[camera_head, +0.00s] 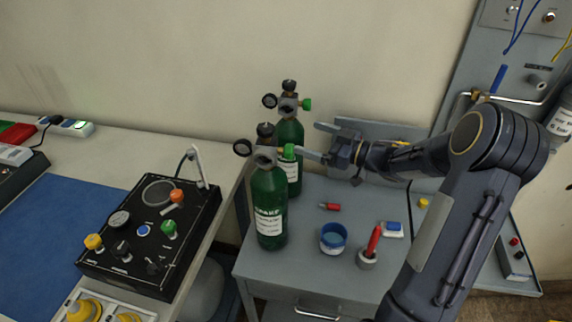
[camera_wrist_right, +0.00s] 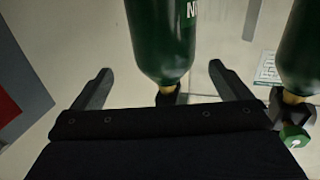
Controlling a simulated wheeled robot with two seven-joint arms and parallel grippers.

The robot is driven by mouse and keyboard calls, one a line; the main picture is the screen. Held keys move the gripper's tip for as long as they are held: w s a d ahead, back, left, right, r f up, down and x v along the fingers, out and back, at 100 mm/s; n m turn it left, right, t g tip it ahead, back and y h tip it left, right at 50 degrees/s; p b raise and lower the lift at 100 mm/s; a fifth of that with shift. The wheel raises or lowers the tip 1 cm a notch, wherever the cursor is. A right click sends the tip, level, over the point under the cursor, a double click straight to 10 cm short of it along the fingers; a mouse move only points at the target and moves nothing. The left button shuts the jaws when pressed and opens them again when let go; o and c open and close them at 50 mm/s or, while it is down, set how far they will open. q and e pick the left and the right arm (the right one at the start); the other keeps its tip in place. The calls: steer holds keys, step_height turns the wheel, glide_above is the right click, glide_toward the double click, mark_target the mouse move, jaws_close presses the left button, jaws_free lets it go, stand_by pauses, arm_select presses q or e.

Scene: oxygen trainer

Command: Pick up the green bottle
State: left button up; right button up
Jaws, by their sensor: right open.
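Two green bottles with black-and-brass valves and gauges stand upright on the grey cart. The front bottle (camera_head: 268,205) is at the cart's left edge; the rear bottle (camera_head: 290,138) is behind it, partly hidden. My right gripper (camera_head: 309,140) is open and points left at the rear bottle's upper body. Its near finger is close to the front bottle's green knob. In the right wrist view, which looks upside down, one bottle (camera_wrist_right: 163,35) shows ahead between the open fingers (camera_wrist_right: 165,85). Another bottle (camera_wrist_right: 302,50) is at the right edge. Contact cannot be told. My left gripper is not in view.
The cart top (camera_head: 300,270) also holds a blue-rimmed cup (camera_head: 333,238), a red pen-like item in a holder (camera_head: 371,245) and a small red item (camera_head: 330,206). A table with a black control box (camera_head: 150,235) stands left. A wall is close behind.

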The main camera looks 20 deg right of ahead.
mark_target(302, 160)
arm_select(q)
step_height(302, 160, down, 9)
steer(key=b, duration=0.8)
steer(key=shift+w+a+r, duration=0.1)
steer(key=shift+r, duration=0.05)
arm_select(e)
step_height(302, 160, down, 9)
steer(key=shift+w+a+r, duration=0.1)
steer(key=shift+a+r, duration=0.05)
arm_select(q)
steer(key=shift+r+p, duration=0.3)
arm_select(e)
steer(key=x, duration=0.7)
steer(key=shift+a, duration=0.45)
steer(key=shift+w, duration=0.1)
steer(key=c, duration=2.1)
steer(key=shift+w+r, duration=0.1)
steer(key=shift+r, duration=0.2)
